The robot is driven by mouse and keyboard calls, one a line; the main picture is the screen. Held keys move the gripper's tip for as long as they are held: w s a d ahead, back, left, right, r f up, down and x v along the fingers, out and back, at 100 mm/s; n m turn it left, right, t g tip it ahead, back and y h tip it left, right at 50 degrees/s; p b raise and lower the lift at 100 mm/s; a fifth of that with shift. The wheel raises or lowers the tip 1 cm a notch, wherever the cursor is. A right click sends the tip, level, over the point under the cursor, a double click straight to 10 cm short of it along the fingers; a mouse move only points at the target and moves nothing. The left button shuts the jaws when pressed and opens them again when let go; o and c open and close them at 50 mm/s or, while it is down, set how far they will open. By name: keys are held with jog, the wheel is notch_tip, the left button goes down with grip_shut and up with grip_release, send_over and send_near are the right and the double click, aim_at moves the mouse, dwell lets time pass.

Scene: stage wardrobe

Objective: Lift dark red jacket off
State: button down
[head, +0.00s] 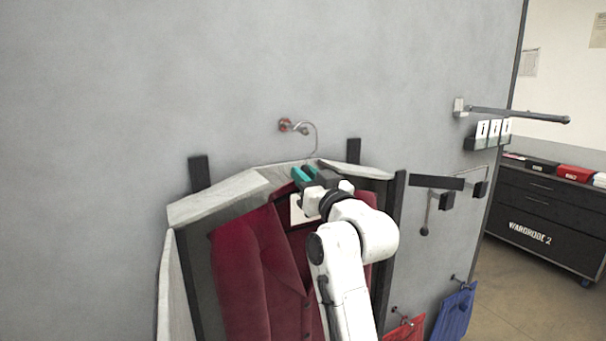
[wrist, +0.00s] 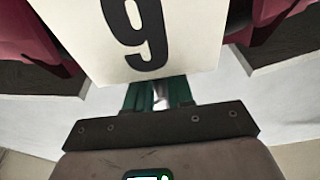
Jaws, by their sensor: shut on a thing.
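The dark red jacket (head: 258,270) hangs inside a grey padded surround on the wall. A thin wire hanger hook (head: 316,138) rises above it and curves over at the wall peg (head: 290,126); I cannot tell whether the two touch. My gripper (head: 303,174), with green fingertips, is at the jacket's collar, below the hook. In the wrist view its green fingers (wrist: 157,95) are shut on a small shiny metal piece, which looks like the hanger's neck. A white card with a black 9 (wrist: 145,35) hides part of it. My arm covers the jacket's right side.
The pale padded surround (head: 215,200) has dark uprights close on both sides. The wall above is clear.

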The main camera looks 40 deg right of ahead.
jog(key=shift+r+p+v, duration=0.15)
jog(key=shift+r+v, duration=0.05)
jog(key=shift+v, duration=0.65)
jog(key=shift+r+p+v, duration=0.1)
jog(key=shift+r+v, duration=0.1)
jog(key=shift+v, duration=0.6)
jog(key=shift+r+p+v, duration=0.15)
jog(key=shift+v, duration=0.7)
jog(key=shift+s, duration=0.25)
jog(key=r+p+v, duration=0.1)
jog(key=v, duration=0.6)
jog(key=shift+s+a, duration=0.15)
jog(key=shift+s, duration=0.25)
